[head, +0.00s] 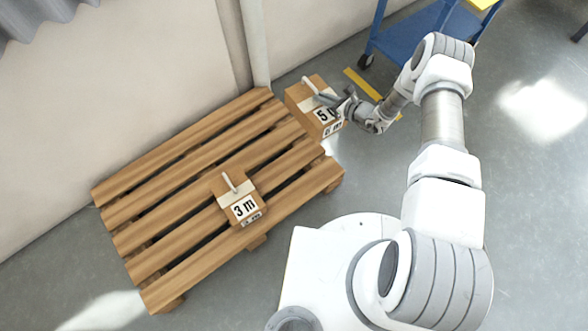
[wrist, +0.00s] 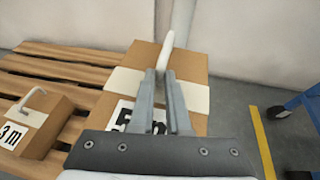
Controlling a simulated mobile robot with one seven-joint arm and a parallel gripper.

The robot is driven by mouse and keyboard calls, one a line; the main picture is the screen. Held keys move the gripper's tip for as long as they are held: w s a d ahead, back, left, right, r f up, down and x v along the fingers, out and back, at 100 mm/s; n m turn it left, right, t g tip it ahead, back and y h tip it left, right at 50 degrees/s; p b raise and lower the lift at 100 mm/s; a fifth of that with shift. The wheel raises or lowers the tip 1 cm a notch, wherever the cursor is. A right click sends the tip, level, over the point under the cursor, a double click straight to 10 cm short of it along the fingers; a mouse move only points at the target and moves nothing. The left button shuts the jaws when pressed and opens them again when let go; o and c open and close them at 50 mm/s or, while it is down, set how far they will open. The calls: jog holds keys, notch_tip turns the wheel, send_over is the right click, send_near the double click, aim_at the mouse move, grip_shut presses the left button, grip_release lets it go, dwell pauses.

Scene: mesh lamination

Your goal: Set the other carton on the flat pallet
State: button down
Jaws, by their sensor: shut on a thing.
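The carton labelled "5 m" (head: 309,105) is a brown box with a pale band and a white handle on top. In the head view it is at the right end of the flat wooden pallet (head: 180,171); whether it touches the pallet or floor I cannot tell. My gripper (head: 329,99) is shut on its handle. In the wrist view the fingers (wrist: 163,77) close around the white handle above this carton (wrist: 193,64), partly hiding its label. The other carton, labelled "3 m" (head: 238,207), stands on the pallet near its front edge, its handle free.
A wall runs behind the pallet, with a pale post (head: 256,45) near its far right corner. A blue cart (head: 405,38) stands at the back right. A yellow floor stripe (head: 362,84) lies right of the held carton. Most pallet slats are bare.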

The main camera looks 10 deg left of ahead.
jog(key=shift+n+g, duration=0.3)
jog(key=shift+n, duration=0.1)
jog(key=a+f+b, duration=0.1)
jog(key=f, duration=0.2)
jog(key=a+f+b, duration=0.1)
jog(key=f, duration=0.2)
jog(key=a+f+b, duration=0.1)
jog(key=f, duration=0.2)
jog(key=shift+w+a+f, duration=0.2)
jog(key=shift+w+a, duration=0.05)
jog(key=shift+a, duration=0.05)
jog(key=shift+s+a+f+y, duration=0.1)
jog(key=shift+s+f+y, duration=0.05)
jog(key=shift+f+y, duration=0.15)
jog(key=s+a+f+b, duration=0.2)
jog(key=s+f+b, duration=0.2)
jog(key=s+f, duration=0.7)
jog(key=shift+a, duration=0.15)
jog(key=shift+s, duration=0.1)
jog(key=c, duration=1.3)
grip_release()
jog(key=shift+f, duration=0.1)
jog(key=o, duration=0.4)
